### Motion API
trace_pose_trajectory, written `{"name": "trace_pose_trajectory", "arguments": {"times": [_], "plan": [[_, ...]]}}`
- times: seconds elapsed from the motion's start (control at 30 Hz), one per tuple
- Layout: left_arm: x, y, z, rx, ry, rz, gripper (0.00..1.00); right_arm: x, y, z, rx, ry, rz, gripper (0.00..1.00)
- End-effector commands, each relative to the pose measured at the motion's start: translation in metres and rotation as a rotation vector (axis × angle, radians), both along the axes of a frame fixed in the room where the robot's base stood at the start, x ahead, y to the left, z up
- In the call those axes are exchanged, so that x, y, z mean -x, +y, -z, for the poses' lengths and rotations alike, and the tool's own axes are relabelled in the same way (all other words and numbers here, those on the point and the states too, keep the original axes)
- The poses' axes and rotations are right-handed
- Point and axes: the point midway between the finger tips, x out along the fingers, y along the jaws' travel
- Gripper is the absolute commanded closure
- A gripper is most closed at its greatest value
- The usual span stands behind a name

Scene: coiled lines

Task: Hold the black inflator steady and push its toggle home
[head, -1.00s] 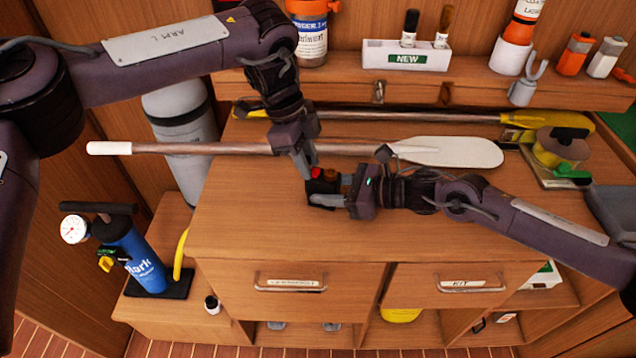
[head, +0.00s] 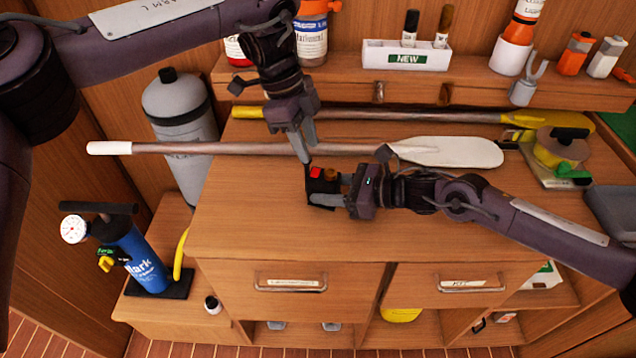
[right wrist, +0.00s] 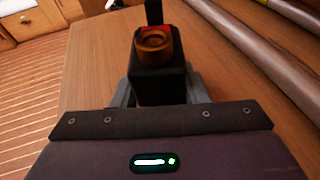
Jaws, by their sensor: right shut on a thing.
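The black inflator (head: 322,188) is a small dark block low over the middle of the wooden counter. A red part (head: 316,172) and an orange-brown round knob (head: 331,174) show on its top. My right gripper (head: 332,194) is shut on the inflator from the right; the right wrist view shows the inflator's black body (right wrist: 158,84) upright between the fingers. My left gripper (head: 306,160) points down, its fingers together, close beside the red part. A dark upright piece (right wrist: 153,12) rises behind the red part; I cannot tell whether it is my left fingertip or whether it touches.
A white-bladed paddle (head: 445,152) lies across the counter just behind the inflator, with a yellow-ended one (head: 400,116) farther back. A clamp-like yellow and black object (head: 562,150) stands at right. The counter front (head: 260,225) is clear. A blue pump (head: 135,255) stands lower left.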

Motion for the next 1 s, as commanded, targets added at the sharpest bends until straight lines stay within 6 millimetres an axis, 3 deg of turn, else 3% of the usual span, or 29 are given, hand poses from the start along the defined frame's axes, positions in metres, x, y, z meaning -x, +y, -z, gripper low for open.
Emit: {"name": "trace_pose_trajectory", "arguments": {"times": [0.33,0.73,1.0], "plan": [[-0.002,0.003,-0.010,0.001,-0.002,-0.002,0.67,0.000,-0.001,0.001,0.003,0.001,0.002,0.78],[-0.009,0.026,-0.088,-0.004,-0.006,-0.001,0.67,0.000,-0.001,0.001,0.003,0.001,0.002,0.78],[-0.010,0.033,-0.112,-0.001,-0.001,0.000,0.67,0.000,-0.001,0.001,0.003,0.002,0.001,0.78]]}}
